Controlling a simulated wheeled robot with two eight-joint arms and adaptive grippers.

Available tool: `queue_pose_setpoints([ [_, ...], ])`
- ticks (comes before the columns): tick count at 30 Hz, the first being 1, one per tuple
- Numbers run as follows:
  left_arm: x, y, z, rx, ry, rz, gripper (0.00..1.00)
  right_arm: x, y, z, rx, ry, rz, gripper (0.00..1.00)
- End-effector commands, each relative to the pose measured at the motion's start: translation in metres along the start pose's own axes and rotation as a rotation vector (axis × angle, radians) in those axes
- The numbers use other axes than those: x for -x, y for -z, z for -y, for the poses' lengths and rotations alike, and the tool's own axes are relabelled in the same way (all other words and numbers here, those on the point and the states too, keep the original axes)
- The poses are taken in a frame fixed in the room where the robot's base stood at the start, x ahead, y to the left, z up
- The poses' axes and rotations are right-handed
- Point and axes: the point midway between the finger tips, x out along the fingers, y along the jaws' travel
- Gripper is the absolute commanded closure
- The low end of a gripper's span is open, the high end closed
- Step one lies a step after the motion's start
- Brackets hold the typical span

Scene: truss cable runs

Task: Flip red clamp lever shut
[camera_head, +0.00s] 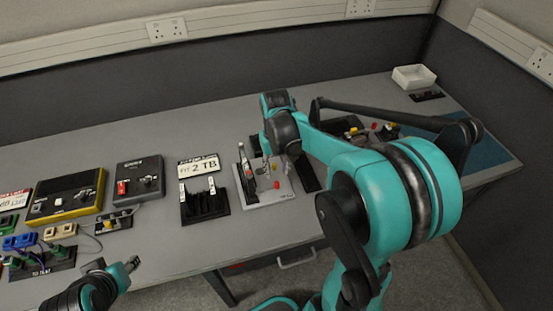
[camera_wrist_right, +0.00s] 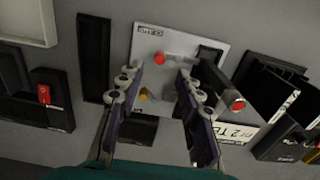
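A light grey clamp plate (camera_head: 283,194) lies on the bench, and it also shows in the right wrist view (camera_wrist_right: 185,42). It carries a red knob (camera_head: 276,185), seen in the right wrist view too (camera_wrist_right: 160,58). A dark, upright lever (camera_head: 245,160) stands at its left side. In the right wrist view a red tip (camera_wrist_right: 238,104) shows just right of the right finger. My right gripper (camera_wrist_right: 160,80) is open over the plate, with nothing between its fingers. My left gripper (camera_head: 133,263) hangs near the front edge, away from the clamp; its opening is unclear.
A black slotted holder (camera_head: 206,214) and a sign (camera_head: 199,165) stand left of the plate. Control boxes (camera_head: 138,180) and cabled parts fill the left. A white tray (camera_head: 414,77) stands at the back right. My right arm hides part of the bench.

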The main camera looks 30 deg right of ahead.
Motion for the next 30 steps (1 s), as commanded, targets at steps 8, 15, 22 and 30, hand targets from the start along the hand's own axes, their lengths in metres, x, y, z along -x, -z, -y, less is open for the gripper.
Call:
queue_pose_setpoints([
  [8,0.0,0.0,0.0,0.0,0.0,0.0,0.6,0.046,0.0,0.0,0.0,0.0,0.0,0.64],
  [15,0.0,0.0,0.0,0.0,0.0,0.0,0.6,0.054,0.0,0.0,0.0,0.0,0.0,0.64],
  [22,0.0,0.0,0.0,0.0,0.0,0.0,0.6,0.054,0.0,0.0,0.0,0.0,0.0,0.64],
  [30,0.0,0.0,0.0,0.0,0.0,0.0,0.6,0.056,-0.005,0.004,0.008,0.0,-0.019,0.64],
])
